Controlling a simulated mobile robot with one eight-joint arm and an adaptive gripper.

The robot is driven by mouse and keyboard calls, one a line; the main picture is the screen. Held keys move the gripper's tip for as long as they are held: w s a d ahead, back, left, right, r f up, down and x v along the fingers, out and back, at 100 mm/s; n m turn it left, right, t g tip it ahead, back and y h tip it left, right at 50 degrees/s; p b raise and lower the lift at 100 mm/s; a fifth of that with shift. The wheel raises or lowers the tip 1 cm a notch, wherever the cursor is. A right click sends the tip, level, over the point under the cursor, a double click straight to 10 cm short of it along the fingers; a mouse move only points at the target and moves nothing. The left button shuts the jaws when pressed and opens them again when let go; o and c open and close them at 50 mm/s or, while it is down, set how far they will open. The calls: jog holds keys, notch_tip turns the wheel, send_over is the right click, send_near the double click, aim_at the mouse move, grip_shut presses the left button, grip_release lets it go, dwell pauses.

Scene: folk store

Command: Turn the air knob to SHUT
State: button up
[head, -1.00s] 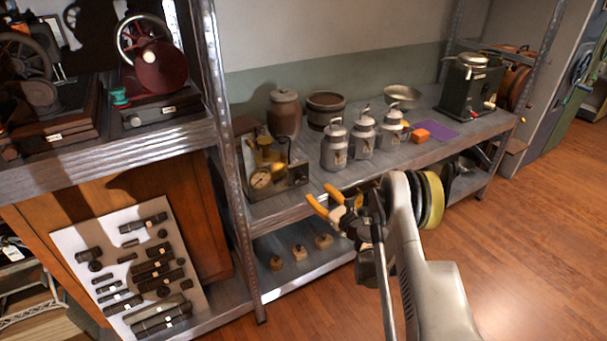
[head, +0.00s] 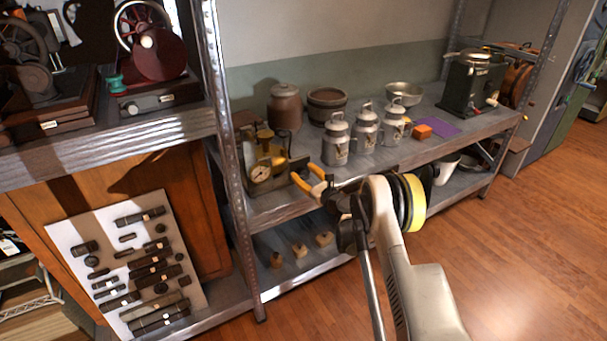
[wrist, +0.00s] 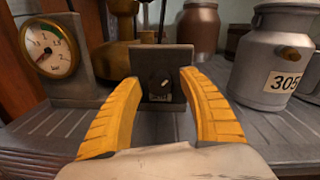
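The gauge apparatus stands on the shelf, with a round white dial (head: 261,173) at its front left and brass parts behind. In the wrist view the dial (wrist: 50,46) is at the upper left. A dark upright plate (wrist: 161,60) stands just right of it, with a small dark knob (wrist: 158,84) low on its face and a pale mark there. I cannot read any lettering on it. My gripper (head: 305,173) is open. In the wrist view its orange fingers (wrist: 160,79) reach forward on both sides of the knob and plate. I cannot tell whether they touch.
Grey milk cans (head: 336,140) stand right of the apparatus; the nearest, labelled 305 (wrist: 276,60), is close to my right finger. A brown crock (head: 285,108) is behind. A metal shelf post (head: 232,165) rises at the left. The shelf front before the apparatus is clear.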

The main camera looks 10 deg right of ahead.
grip_shut()
jog(key=shift+n, duration=0.3)
jog(key=n, duration=0.3)
jog(key=shift+n, duration=0.3)
jog(key=n, duration=0.8)
jog(key=shift+n, duration=0.4)
jog(key=shift+n+h, duration=0.4)
jog(key=shift+n, duration=1.8)
